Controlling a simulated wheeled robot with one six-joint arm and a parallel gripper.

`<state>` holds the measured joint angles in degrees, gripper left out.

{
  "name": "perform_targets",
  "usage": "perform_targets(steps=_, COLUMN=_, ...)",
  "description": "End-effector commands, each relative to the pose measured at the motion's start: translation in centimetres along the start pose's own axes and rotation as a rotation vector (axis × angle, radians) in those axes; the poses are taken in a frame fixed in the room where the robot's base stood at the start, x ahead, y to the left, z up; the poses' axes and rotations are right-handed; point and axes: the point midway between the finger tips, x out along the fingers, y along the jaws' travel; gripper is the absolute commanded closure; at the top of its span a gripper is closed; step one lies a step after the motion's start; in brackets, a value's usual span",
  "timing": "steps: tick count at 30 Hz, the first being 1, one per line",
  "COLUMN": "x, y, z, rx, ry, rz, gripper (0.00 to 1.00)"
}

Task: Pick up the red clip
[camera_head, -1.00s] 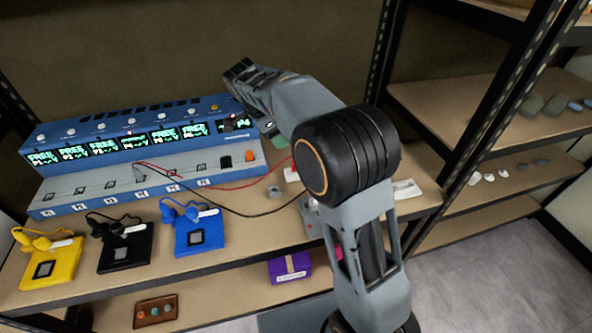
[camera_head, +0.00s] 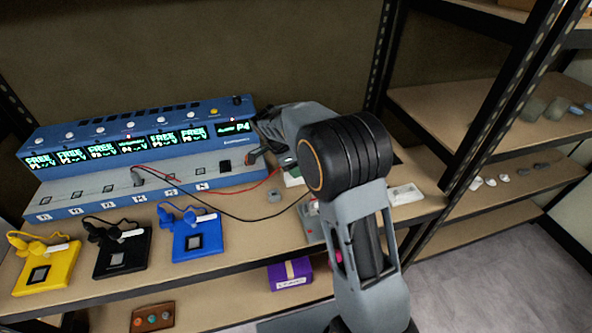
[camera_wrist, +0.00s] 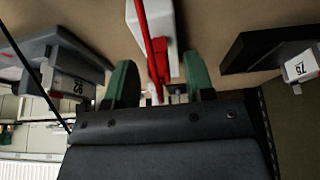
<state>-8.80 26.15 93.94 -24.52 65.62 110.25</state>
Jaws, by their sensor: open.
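The red clip (camera_wrist: 158,68) shows in the wrist view in front of a white block (camera_wrist: 176,40), with a red lead running up from it. The green fingers of my gripper (camera_wrist: 160,84) are apart, one on either side of the clip. Whether they touch it I cannot tell. In the head view the red lead (camera_head: 262,183) runs right along the bench toward my arm. My arm hides the clip there and most of the gripper.
A blue instrument (camera_head: 140,150) with several displays stands at the left. Yellow (camera_head: 47,270), black (camera_head: 118,256) and blue (camera_head: 196,240) modules lie before it. A black lead (camera_head: 262,219) crosses the bench. In the wrist view, labelled blocks (camera_wrist: 72,84) (camera_wrist: 300,66) flank the gripper.

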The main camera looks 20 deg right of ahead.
Motion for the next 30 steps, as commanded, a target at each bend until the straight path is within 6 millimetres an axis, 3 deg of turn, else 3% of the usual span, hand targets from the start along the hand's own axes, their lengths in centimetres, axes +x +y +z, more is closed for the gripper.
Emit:
perform_targets(steps=4, x=1.17, y=0.03, z=0.02, rx=-0.001, ry=0.001, rz=0.001, gripper=0.51)
perform_targets(steps=12, x=1.31, y=0.02, z=0.02, rx=-0.001, ry=0.000, rz=0.000, gripper=0.51)
perform_targets(steps=27, x=1.27, y=0.01, z=0.02, rx=-0.001, ry=0.000, rz=0.000, gripper=0.99)
perform_targets(steps=30, x=1.26, y=0.01, z=0.02, rx=-0.001, ry=0.000, rz=-0.001, gripper=1.00)
